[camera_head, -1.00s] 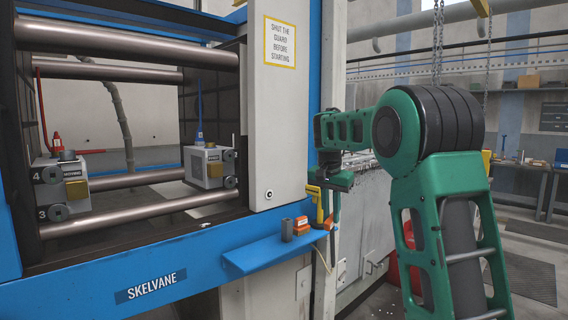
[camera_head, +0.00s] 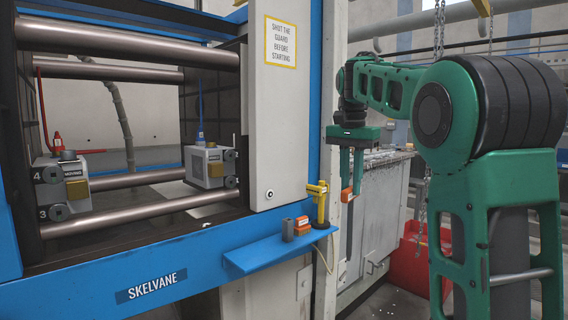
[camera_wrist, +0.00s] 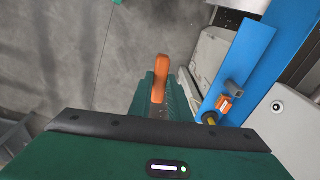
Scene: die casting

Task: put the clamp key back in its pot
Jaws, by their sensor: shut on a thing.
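My gripper (camera_head: 352,178) hangs pointing down, right of the machine's white post and clear of the blue shelf. It is shut on an orange piece, which I take for the clamp key (camera_head: 346,196). The wrist view shows the clamp key (camera_wrist: 160,78) between the green fingers (camera_wrist: 158,100); the rest of it is hidden. A grey open-topped pot (camera_head: 287,229) stands upright on the shelf, left of the gripper. It also shows in the wrist view (camera_wrist: 235,88), right of the fingers.
The blue shelf (camera_head: 250,260) also bears a small orange labelled block (camera_head: 302,226) beside the pot. A yellow tool (camera_head: 318,193) stands at its right end with a cable below. A red bin (camera_head: 408,258) is on the floor to the right.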

